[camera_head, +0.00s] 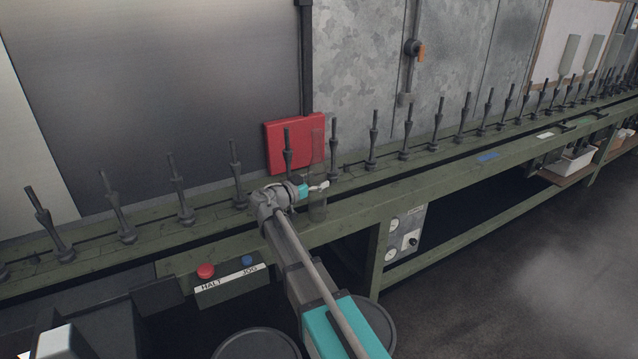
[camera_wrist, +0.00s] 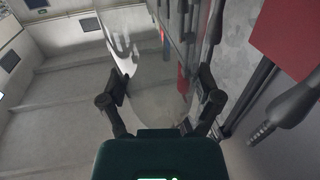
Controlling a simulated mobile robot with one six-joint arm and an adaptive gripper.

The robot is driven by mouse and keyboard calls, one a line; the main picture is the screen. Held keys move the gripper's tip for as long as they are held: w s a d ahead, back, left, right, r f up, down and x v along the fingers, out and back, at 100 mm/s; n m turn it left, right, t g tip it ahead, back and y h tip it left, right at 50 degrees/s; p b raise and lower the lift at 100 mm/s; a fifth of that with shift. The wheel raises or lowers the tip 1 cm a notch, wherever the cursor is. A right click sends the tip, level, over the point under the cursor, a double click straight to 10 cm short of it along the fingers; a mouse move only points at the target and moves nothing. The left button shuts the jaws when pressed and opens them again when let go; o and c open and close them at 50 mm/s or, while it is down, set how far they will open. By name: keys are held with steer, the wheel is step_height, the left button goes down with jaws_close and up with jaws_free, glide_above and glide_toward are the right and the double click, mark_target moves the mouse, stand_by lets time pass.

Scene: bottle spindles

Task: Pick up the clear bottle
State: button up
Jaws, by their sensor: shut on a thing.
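The clear bottle (camera_head: 318,207) is upright and see-through, at the front edge of the green spindle rail, between two dark spindles in the picture. My gripper (camera_head: 317,187) reaches in from the left and is shut on its lower half. In the wrist view the bottle (camera_wrist: 158,100) shows as a faint, glassy shape between the two dark fingers of my gripper (camera_wrist: 162,88). The bottle's base is faint, and I cannot tell whether it touches anything.
A row of dark spindles (camera_head: 374,140) runs along the green rail (camera_head: 440,160). A red box (camera_head: 278,148) is behind the bottle. A control panel with red (camera_head: 205,271) and blue buttons (camera_head: 247,261) is at the front. Tall bottles (camera_head: 569,55) stand farther right. Open floor lies at lower right.

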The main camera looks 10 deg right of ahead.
steer(key=shift+r, duration=0.2)
step_height(320, 180, up, 2)
steer(key=shift+r+p, duration=0.1)
steer(key=shift+p, duration=1.05)
steer(key=s+a+r+p, duration=0.2)
steer(key=s+r+p, duration=0.3)
steer(key=s, duration=0.1)
steer(key=s+a+r+p, duration=0.3)
steer(key=s+r+p, duration=0.2)
steer(key=s, duration=0.2)
steer(key=shift+a+r, duration=0.2)
steer(key=shift+a, duration=0.15)
steer(key=shift+p, duration=0.35)
step_height(320, 180, up, 16)
steer(key=p, duration=1.5)
steer(key=shift+p, duration=0.3)
steer(key=shift+f, duration=0.15)
